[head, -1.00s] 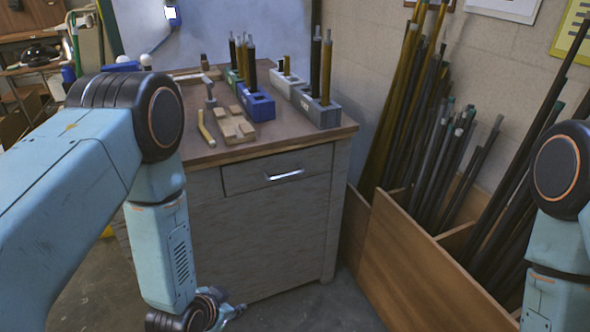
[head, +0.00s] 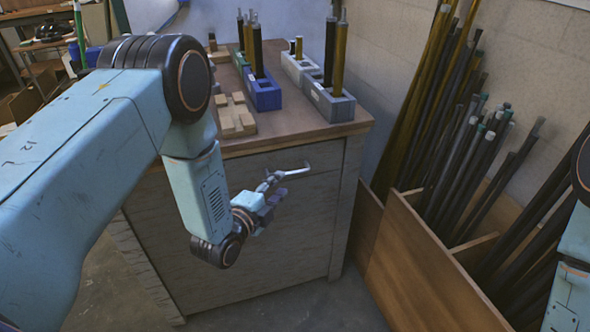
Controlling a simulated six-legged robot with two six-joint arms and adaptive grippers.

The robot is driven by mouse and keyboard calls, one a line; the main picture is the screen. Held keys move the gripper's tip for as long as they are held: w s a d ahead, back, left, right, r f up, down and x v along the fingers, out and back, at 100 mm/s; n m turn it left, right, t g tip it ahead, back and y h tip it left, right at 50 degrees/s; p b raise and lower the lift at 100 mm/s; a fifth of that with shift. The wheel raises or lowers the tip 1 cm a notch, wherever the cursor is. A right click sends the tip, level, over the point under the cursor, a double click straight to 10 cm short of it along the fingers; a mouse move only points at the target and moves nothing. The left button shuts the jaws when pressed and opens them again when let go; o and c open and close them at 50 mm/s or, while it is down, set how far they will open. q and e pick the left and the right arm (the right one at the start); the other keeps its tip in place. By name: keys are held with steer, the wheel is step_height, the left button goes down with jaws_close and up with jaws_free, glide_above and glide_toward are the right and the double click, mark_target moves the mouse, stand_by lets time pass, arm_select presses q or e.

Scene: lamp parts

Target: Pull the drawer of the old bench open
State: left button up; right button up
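The old bench (head: 300,235) stands in the middle with a grey wooden front and a brown top. Its drawer (head: 322,185) is just under the top, and its front looks flush with the bench. The metal drawer handle (head: 296,171) shows at the fingertips of my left gripper (head: 272,184). The gripper reaches in from the left in front of the drawer and hides part of it. I cannot tell whether the fingers touch the handle or close on it. My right gripper is out of view; only part of that arm shows at the right edge.
On the bench top are a blue block (head: 262,92) and a grey block (head: 328,100) holding upright rods, plus a wooden piece (head: 237,118). A wooden bin (head: 420,262) with several long rods stands close at the right. Some floor shows in front.

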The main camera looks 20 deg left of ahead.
mark_target(289, 174)
arm_select(q)
steer(key=b+x, duration=0.1)
steer(key=x, duration=0.3)
steer(key=b+x, duration=0.1)
steer(key=x, duration=0.3)
steer(key=shift+a+f+b, duration=0.2)
steer(key=shift+b, duration=0.1)
steer(key=shift+s+r, duration=0.1)
jaws_close()
stand_by(0.4)
